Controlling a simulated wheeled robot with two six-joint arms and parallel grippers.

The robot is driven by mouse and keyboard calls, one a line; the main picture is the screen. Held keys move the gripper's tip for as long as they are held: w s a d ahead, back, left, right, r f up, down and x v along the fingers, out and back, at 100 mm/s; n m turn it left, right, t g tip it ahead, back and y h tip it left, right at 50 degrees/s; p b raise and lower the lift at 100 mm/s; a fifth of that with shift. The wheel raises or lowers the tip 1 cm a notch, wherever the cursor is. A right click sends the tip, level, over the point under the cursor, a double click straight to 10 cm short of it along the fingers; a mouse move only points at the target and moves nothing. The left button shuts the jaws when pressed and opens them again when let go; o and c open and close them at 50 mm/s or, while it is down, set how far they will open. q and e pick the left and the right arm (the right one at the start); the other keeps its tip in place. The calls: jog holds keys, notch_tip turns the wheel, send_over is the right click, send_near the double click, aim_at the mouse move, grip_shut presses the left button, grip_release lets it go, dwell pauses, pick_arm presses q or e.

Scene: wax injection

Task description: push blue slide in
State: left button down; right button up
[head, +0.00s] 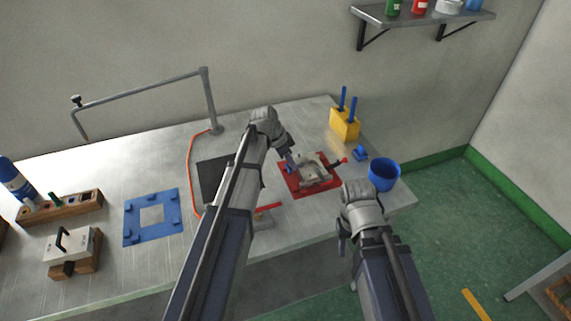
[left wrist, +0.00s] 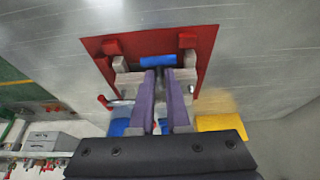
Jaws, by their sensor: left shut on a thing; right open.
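The blue slide (left wrist: 158,62) shows as a short blue bar at the fingertips in the left wrist view, at the edge of a grey metal mold (head: 313,170). The mold sits on a red base plate (head: 297,190) with raised red corner blocks. My left gripper (head: 291,160) is at the mold's left side. Its purple fingers (left wrist: 164,74) are shut on the blue slide, though the contact is partly hidden. How deep the slide sits in the mold cannot be told. My right gripper (head: 342,238) is open and empty, in front of the mold near the table's front edge.
A blue cup (head: 383,175), a small blue part (head: 360,153) and a yellow block with blue rods (head: 345,124) stand right of the mold. A blue frame (head: 152,217), wooden rack (head: 60,207) and another mold (head: 73,246) lie left. A dark pad (head: 214,180) lies beside my left arm.

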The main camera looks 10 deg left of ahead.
pick_arm(q)
jog(key=c, duration=0.9)
grip_release()
jog(key=shift+r, duration=0.15)
jog(key=p+v, duration=0.7)
jog(key=shift+s+a+r, duration=0.15)
jog(key=shift+r, duration=0.1)
jog(key=shift+f, duration=0.1)
jog(key=s+d+n+g+y, duration=0.1)
jog(key=s+d, duration=0.3)
jog(key=s, duration=0.4)
jog(key=s+d+f+n+g+y, duration=0.1)
jog(key=s+d+n, duration=0.3)
jog(key=s, duration=0.4)
jog(key=s+d+n+y, duration=0.2)
jog(key=s+d, duration=0.3)
jog(key=s, duration=0.3)
jog(key=shift+s+f+g+y, duration=0.25)
jog(key=shift+g+y, duration=0.15)
jog(key=shift+y, duration=0.1)
